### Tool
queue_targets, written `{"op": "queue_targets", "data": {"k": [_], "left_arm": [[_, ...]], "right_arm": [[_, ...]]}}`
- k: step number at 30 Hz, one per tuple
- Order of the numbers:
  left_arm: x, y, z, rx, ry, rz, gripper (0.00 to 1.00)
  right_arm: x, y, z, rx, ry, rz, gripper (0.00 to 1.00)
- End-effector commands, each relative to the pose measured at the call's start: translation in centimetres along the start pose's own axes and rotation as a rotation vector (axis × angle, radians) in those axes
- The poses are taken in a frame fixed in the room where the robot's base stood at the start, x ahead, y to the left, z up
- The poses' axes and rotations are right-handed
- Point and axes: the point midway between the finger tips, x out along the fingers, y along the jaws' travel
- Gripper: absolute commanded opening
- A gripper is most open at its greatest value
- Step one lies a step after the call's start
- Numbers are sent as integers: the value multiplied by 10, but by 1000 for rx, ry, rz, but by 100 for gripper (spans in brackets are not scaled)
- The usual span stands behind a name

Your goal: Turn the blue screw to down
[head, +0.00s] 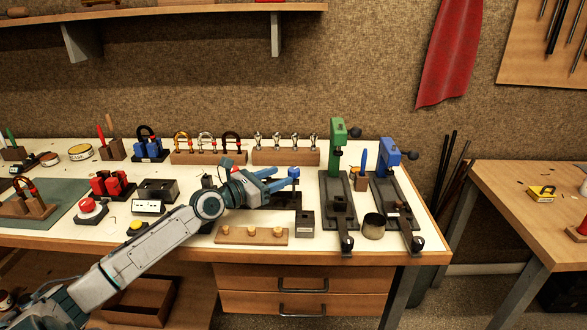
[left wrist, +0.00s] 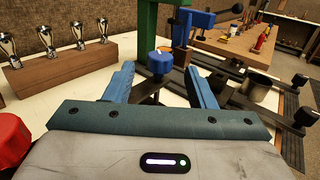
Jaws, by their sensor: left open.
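The blue screw is a small round blue knob (head: 294,172) on a dark stand on the white bench top. In the left wrist view, the blue knob (left wrist: 161,65) shows between and just beyond my finger tips, with a small pale mark on its top. My left gripper (head: 281,178) comes in from the left and is level with the knob. In the left wrist view, its two blue fingers (left wrist: 160,80) are spread apart with nothing held between them. My gripper partly hides the stand. My right gripper does not show.
A green press (head: 338,150) and a blue press (head: 388,160) stand to the right of the knob. A wooden rack of small silver cups (head: 286,157) is behind. A red knob (left wrist: 12,130) is close at my gripper's left. A peg board (head: 252,236) lies in front.

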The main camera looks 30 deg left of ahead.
Motion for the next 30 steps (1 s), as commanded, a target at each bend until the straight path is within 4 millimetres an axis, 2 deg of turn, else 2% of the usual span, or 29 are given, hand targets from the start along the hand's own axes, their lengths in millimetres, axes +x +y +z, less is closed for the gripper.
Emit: {"op": "queue_targets", "data": {"k": [6, 12, 18, 26, 30], "left_arm": [[30, 0, 2, -5, -5, 1, 50], [51, 0, 1, -4, -3, 1, 50], [60, -1, 0, -1, 0, 0, 50], [60, 0, 0, 0, 1, 0, 50], [60, 0, 0, -1, 1, 0, 23]], "right_arm": [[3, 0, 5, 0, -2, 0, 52], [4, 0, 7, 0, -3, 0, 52], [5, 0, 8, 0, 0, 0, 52], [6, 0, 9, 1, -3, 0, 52], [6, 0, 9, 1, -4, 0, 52]]}}
